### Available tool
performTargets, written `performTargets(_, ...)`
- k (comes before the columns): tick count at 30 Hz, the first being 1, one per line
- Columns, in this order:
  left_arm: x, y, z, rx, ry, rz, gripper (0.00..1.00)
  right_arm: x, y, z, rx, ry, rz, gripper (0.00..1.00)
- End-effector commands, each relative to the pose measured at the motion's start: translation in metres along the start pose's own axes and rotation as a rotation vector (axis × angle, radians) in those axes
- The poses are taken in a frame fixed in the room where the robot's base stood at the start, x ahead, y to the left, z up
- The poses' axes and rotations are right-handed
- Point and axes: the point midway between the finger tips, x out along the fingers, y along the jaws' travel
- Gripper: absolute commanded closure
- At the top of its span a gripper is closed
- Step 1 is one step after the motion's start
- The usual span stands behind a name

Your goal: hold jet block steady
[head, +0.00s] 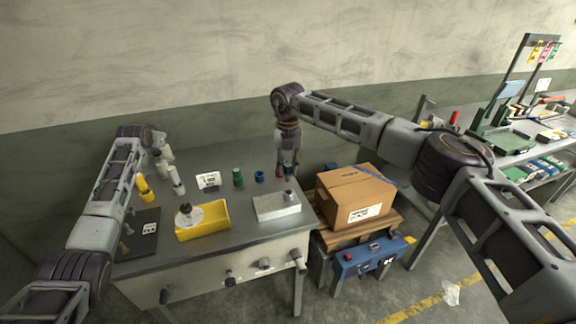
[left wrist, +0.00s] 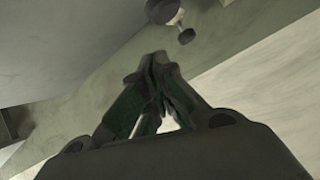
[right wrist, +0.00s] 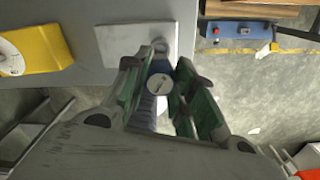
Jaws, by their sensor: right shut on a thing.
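A light grey metal block (head: 277,206), which I take to be the jet block, lies on the right part of the workbench, with a short round post (head: 290,195) at its back right corner. The block also shows in the right wrist view (right wrist: 135,40), beyond the fingers. My right gripper (head: 288,177) appears above the post in the head view. It is shut on a small round-topped part (right wrist: 160,84), partly hidden by the fingers. Whether this part touches the block I cannot tell. My left gripper (left wrist: 160,58) has its fingertips together and looks empty.
A yellow tray (head: 215,222) with a pale disc stands left of the block. A green cylinder (head: 238,177), a blue cylinder (head: 259,176) and a white card (head: 208,181) stand behind.

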Motion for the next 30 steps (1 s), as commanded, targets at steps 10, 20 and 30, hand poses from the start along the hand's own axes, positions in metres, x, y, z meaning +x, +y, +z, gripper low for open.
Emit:
performTargets(10, -0.025, 0.102, -0.016, -0.052, -0.098, 0.142, 1.00, 0.000, 0.000, 0.000, 0.000, 0.000, 0.000, 0.98)
performTargets(20, -0.059, 0.195, -0.014, -0.068, -0.221, 0.247, 1.00, 0.000, 0.000, 0.000, 0.000, 0.000, 0.000, 0.98)
performTargets(30, -0.108, 0.283, 0.001, -0.058, -0.366, 0.327, 1.00, 0.000, 0.000, 0.000, 0.000, 0.000, 0.000, 0.98)
